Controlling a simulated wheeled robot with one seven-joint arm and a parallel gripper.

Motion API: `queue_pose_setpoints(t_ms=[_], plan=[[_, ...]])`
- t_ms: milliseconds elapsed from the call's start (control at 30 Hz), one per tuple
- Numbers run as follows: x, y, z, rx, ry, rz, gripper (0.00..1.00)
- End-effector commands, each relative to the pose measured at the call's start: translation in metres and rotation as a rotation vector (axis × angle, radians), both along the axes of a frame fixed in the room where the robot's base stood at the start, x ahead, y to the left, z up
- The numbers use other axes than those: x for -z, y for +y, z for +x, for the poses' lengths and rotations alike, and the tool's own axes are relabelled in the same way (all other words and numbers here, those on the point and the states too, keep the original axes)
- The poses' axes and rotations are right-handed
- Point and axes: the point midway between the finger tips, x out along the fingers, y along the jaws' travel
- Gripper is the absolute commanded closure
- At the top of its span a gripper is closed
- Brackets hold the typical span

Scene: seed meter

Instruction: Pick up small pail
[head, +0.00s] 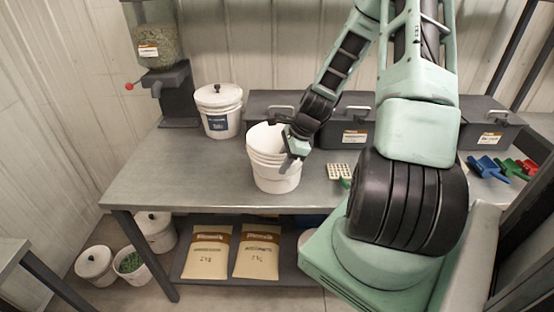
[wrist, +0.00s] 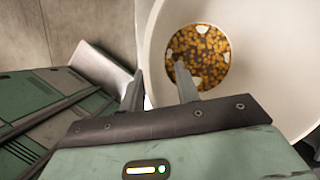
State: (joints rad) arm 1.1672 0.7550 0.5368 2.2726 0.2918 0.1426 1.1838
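A white open pail (head: 270,172) stands upright on the grey workbench, near its front edge. In the wrist view, the pail (wrist: 240,25) fills the upper right, with brown and yellow seeds and a few pale pieces at its bottom. My gripper (head: 290,160) is at the pail's right side in the head view, pointing down at the rim. In the wrist view, my gripper's two fingers (wrist: 159,85) are apart, one outside the pail's wall and one over its inside. Whether either finger touches the wall cannot be told.
A lidded white bucket (head: 219,122) stands behind left, beside a seed hopper (head: 156,45). Grey bins line the back of the workbench (head: 165,180). A seed tray (head: 340,172) lies right of the pail, with coloured scoops (head: 487,167) farther right. Paper bags (head: 207,252) lie on the lower shelf.

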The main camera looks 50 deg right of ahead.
Motion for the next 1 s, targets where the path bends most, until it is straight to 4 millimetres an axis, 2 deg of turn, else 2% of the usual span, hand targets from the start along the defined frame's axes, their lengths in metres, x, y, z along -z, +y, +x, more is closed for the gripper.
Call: queue_pose_setpoints(t_ms=[333, 367, 400, 467, 1000], plan=[[0.007, 0.0018, 0.0021, 0.0, 0.001, -0.001, 0.68], [0.007, 0.0018, 0.0021, 0.0, 0.001, -0.001, 0.74], [0.0069, 0.0017, 0.0021, 0.0, 0.001, -0.001, 0.85], [0.0069, 0.0017, 0.0021, 0.0, 0.001, -0.001, 1.0], [0.0068, 0.0019, 0.0018, 0.0, 0.001, 0.001, 1.0]])
